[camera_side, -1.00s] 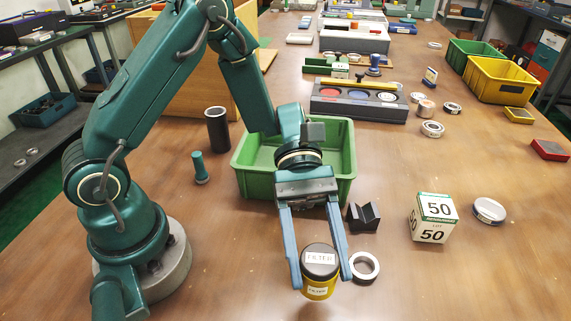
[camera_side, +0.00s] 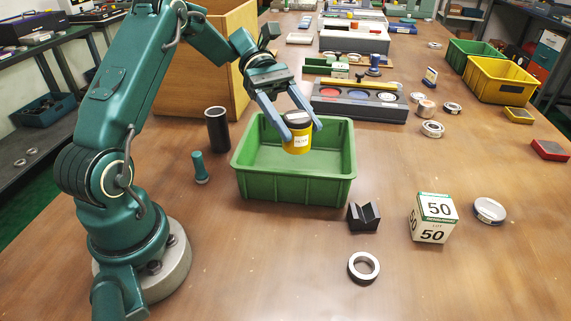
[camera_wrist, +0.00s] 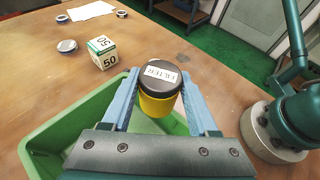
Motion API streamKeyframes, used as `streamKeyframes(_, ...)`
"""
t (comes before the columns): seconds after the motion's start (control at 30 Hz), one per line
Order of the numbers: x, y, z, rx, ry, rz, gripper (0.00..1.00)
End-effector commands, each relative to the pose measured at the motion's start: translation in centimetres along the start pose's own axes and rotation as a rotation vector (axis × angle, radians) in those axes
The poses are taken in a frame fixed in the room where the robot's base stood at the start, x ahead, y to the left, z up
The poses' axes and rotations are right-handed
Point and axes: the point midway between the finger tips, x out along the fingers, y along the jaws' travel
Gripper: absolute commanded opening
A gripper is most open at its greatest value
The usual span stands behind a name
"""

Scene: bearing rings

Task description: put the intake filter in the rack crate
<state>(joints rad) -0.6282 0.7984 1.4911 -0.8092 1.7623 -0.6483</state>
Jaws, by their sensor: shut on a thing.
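The intake filter (camera_side: 297,138) is a yellow canister with a black lid and white FILTER labels. My gripper (camera_side: 289,123) is shut on it, one finger on each side. In the side view the filter shows over the inside of a green crate (camera_side: 296,190), which looks empty otherwise; its exact height above the crate floor is hard to tell. In the wrist view the filter (camera_wrist: 159,88) is upright between my fingers, with the green crate (camera_wrist: 50,140) below and to the left. I cannot tell whether this green crate is the rack crate.
A black V-block (camera_side: 363,217), a bearing ring (camera_side: 364,267) and a box marked 50 (camera_side: 432,218) stand right of and in front of the crate. A black cylinder (camera_side: 217,129) and a teal peg (camera_side: 200,168) stand left. Green (camera_side: 474,52) and yellow (camera_side: 499,80) bins are far right.

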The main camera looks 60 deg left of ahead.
Motion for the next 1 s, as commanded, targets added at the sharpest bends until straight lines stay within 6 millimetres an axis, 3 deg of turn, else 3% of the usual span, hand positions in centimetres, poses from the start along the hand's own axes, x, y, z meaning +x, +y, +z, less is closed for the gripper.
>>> streamKeyframes(0.03,-2.2,0.3,-1.0,-0.022,-0.001,0.065,0.02)
streamKeyframes(0.2,-7.1,0.2,-3.3,-0.071,0.002,0.214,0.02)
streamKeyframes(0.3,-8.7,-0.2,-4.3,-0.091,0.002,0.267,0.02)
streamKeyframes(0.43,-9.4,-0.5,-4.9,-0.109,-0.003,0.297,0.02)
streamKeyframes(0.57,-7.9,0.3,-5.3,-0.112,-0.006,0.299,0.02)
streamKeyframes(0.8,-2.6,3.2,-6.5,-0.112,-0.006,0.294,0.02)
streamKeyframes(1.0,0.8,5.3,-7.3,-0.110,-0.004,0.296,0.02)
